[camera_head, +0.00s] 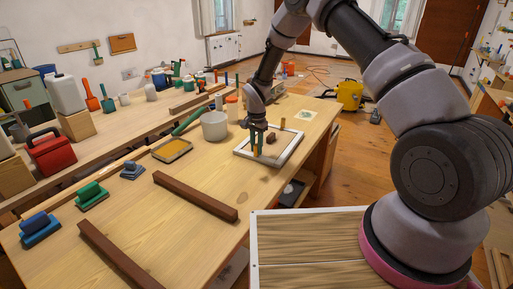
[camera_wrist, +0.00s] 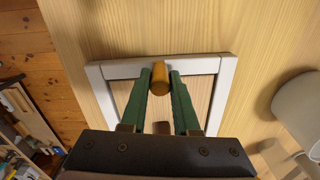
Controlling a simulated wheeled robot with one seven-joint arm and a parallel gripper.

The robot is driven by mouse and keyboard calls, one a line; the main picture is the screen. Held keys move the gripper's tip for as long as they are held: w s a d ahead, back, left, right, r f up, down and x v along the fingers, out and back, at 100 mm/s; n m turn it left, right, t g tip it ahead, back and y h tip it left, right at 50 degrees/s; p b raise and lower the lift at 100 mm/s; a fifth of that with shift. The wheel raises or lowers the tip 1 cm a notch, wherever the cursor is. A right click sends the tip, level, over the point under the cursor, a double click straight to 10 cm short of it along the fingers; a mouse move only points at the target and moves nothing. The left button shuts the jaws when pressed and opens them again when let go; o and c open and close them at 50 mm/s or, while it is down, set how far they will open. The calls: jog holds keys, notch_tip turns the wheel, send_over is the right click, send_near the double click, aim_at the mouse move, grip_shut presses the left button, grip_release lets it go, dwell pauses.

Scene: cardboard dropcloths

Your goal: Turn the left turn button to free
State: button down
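A white-rimmed frame (camera_head: 240,152) lies flat near the table's right edge; its rim (camera_wrist: 125,68) also shows in the wrist view. An ochre turn button (camera_wrist: 160,78) sits across the rim in the wrist view, its long side running across the rim bar. My gripper (camera_head: 257,151) points down at the frame's near left side. In the wrist view its green fingers (camera_wrist: 161,76) stand on either side of the button, very close; whether they press on it is unclear. Another ochre piece (camera_head: 282,124) stands at the frame's far side.
A white-grey bucket (camera_head: 214,126) and a yellow-filled tray (camera_head: 172,150) stand left of the frame. Two dark brown bars (camera_head: 195,196) (camera_head: 115,252) lie nearer. A small dark red-brown piece (camera_head: 271,138) is within the frame. The table's right edge is close by.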

jog(key=shift+n, duration=0.4)
jog(key=n, duration=0.3)
jog(key=shift+n, duration=0.4)
jog(key=n, duration=0.4)
jog(key=shift+n, duration=0.3)
jog(key=n, duration=0.4)
jog(key=shift+n, duration=2.5)
jog(key=shift+a, duration=0.1)
jog(key=c, duration=0.7)
grip_release()
jog(key=shift+o, duration=0.2)
